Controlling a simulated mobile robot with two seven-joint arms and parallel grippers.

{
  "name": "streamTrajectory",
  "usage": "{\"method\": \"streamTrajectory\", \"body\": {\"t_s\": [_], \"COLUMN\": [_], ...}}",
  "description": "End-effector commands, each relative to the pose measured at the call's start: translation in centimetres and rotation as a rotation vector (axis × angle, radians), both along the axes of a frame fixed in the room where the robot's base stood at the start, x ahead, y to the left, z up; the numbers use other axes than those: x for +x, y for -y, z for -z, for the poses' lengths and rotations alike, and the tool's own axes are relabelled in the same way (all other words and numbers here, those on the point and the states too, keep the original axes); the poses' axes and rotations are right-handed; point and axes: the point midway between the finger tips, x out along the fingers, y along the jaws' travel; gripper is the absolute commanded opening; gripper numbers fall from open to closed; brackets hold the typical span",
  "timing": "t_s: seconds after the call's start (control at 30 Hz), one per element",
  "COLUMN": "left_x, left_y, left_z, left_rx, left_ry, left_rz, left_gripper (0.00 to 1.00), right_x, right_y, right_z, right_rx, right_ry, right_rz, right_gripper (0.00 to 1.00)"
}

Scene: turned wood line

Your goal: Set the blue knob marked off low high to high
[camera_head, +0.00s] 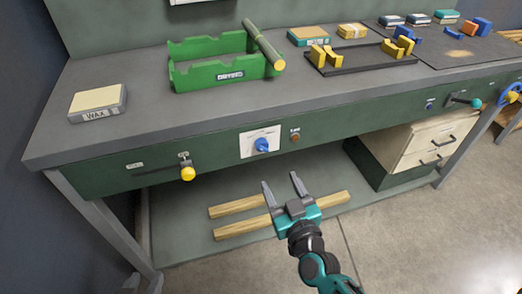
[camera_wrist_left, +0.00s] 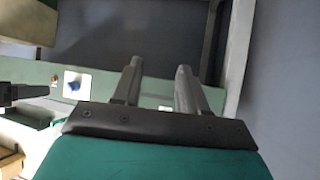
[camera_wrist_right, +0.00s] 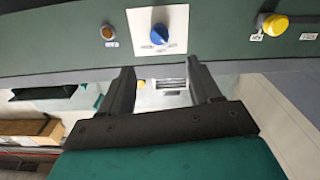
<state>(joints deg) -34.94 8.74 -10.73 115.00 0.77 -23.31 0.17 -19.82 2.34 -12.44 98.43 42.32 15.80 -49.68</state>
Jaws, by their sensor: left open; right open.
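The blue knob (camera_head: 262,145) sits on a white plate (camera_head: 247,143) on the green front of the workbench. In the right wrist view the knob (camera_wrist_right: 159,34) is close, seen upside down, with small marks on the plate (camera_wrist_right: 180,18). I cannot tell for sure which mark it points to. My right gripper (camera_head: 280,179) is open and empty, in front of and below the knob, apart from it. My left gripper (camera_wrist_left: 158,67) is open and empty, seen only in the left wrist view. There the knob (camera_wrist_left: 74,86) shows small at the left.
A yellow-knobbed lever (camera_head: 187,173) is left of the plate and a small brown button (camera_head: 295,137) right of it. A green toolbox (camera_head: 215,72) and wax block (camera_head: 97,103) stand on top. Wood strips (camera_head: 240,228) lie below. A drawer cabinet (camera_head: 415,150) stands right.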

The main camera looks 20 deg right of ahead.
Motion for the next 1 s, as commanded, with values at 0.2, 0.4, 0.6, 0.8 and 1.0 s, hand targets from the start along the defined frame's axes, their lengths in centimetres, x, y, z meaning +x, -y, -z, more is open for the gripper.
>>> {"method": "streamTrajectory", "body": {"t_s": [0.2, 0.4, 0.6, 0.8, 1.0], "left_x": [-0.1, -0.1, 0.1, 0.4, 0.5], "left_y": [0.2, 0.5, 0.9, 1.2, 1.2], "left_z": [0.5, 1.0, 1.1, 0.7, 0.6], "left_rx": [-0.004, -0.012, -0.020, -0.025, -0.025], "left_ry": [-0.004, -0.009, -0.006, 0.000, 0.003], "left_rz": [0.002, 0.001, 0.005, 0.010, 0.010], "left_gripper": [0.43, 0.43, 0.43, 0.43, 0.43], "right_x": [3.2, 7.3, 10.5, 12.2, 12.6], "right_y": [-0.1, -0.2, -0.4, -0.4, -0.4], "right_z": [0.0, 0.0, 0.0, 0.1, 0.0], "right_rx": [0.001, 0.001, 0.000, 0.000, -0.001], "right_ry": [0.003, 0.003, 0.002, 0.000, 0.000], "right_rz": [0.001, 0.001, 0.000, 0.000, 0.000], "right_gripper": [0.63, 0.63, 0.63, 0.63, 0.63]}}
